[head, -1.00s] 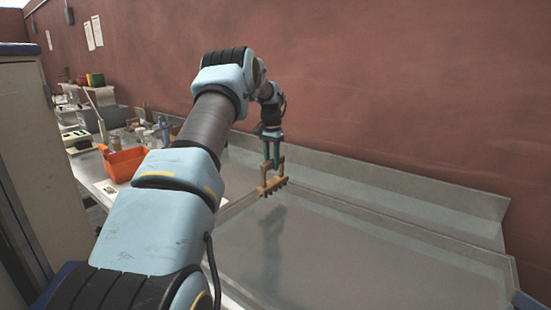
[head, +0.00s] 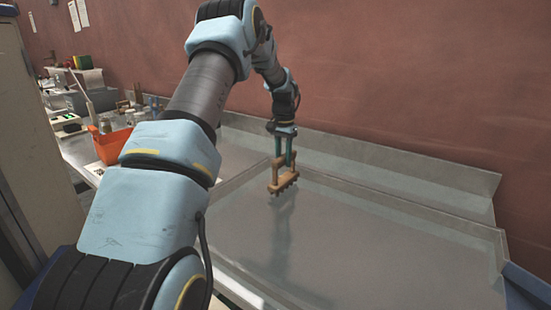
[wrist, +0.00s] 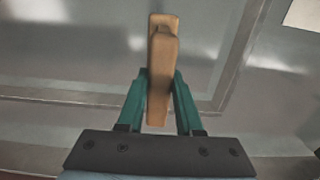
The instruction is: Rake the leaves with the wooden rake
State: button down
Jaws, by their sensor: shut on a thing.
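My gripper (head: 285,150) is shut on the wooden rake (head: 283,183), a small tan tool with a handle on top and a row of short teeth underneath. The rake hangs teeth down over a shallow grey tray (head: 370,245) near its back left part. I cannot tell whether the teeth touch the tray. In the wrist view the rake (wrist: 162,70) stands between the green fingers of my gripper (wrist: 160,100). No leaves show in either view.
An orange bin (head: 112,143) stands on the bench to the left, with jars and small equipment behind it. A red-brown wall (head: 400,80) rises behind the tray. The tray's raised rim (head: 410,212) surrounds its bare floor.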

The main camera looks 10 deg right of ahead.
jog(key=s+d+b, duration=0.1)
jog(key=s+d, duration=1.1)
jog(key=s, duration=0.4)
jog(key=s+d+b, duration=0.2)
jog(key=s+d, duration=1)
jog(key=s, duration=0.4)
jog(key=s+d+b, duration=0.1)
jog(key=s+d, duration=1.1)
jog(key=s, duration=0.4)
notch_tip(320, 180, up, 6)
jog(key=p, duration=0.4)
jog(key=shift+s+d+r, duration=0.25)
jog(key=shift+s+d, duration=0.05)
jog(key=shift+d, duration=0.1)
dwell(0.6)
